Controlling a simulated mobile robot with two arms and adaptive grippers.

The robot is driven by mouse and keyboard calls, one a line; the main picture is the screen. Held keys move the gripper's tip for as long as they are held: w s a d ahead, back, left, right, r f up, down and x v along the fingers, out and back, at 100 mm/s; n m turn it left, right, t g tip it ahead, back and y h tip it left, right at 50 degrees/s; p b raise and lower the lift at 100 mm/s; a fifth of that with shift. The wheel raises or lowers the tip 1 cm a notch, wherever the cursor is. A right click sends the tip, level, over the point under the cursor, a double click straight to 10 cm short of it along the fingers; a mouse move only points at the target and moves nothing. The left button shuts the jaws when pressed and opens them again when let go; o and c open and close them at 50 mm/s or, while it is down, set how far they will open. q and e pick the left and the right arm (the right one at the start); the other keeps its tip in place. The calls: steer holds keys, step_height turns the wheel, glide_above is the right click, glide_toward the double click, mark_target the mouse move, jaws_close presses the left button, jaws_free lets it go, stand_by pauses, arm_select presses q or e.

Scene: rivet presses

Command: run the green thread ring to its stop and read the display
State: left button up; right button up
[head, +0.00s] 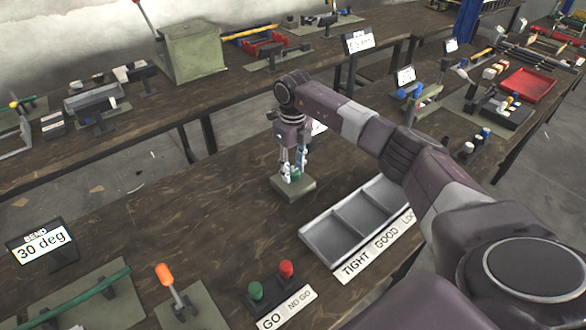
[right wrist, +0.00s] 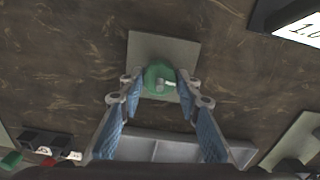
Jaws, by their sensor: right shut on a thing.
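The green thread ring (right wrist: 159,78) sits over a grey square base plate (right wrist: 143,47) on the wooden bench. In the right wrist view a small pale post shows in the middle of the ring. My right gripper (right wrist: 155,88) points down at the ring, with one finger on each side, and is shut on it. In the head view my right gripper (head: 291,175) hides most of the ring, above the base plate (head: 293,188). A display (right wrist: 303,27) at the top right of the right wrist view is cut off and starts "1.0". My left gripper is not in view.
A grey three-part tray (head: 335,234) labelled TIGHT, GOOD and a partly hidden word lies right of the base. GO and NO GO buttons (head: 270,285), an orange-handled lever (head: 167,277) and a "30 deg" display (head: 42,245) are nearer. Bare bench lies left of the base.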

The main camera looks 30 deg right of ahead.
mark_target(293, 171)
steer(key=m, duration=0.5)
steer(key=shift+r+m, duration=0.1)
steer(key=shift+m, duration=0.2)
steer(key=m+p, duration=0.1)
steer(key=m, duration=0.4)
steer(key=shift+m, duration=0.3)
steer(key=shift+w, duration=0.1)
steer(key=o, duration=1.2)
steer(key=shift+c, duration=0.2)
step_height(293, 171, up, 12)
steer(key=shift+p, duration=0.3)
stand_by(0.3)
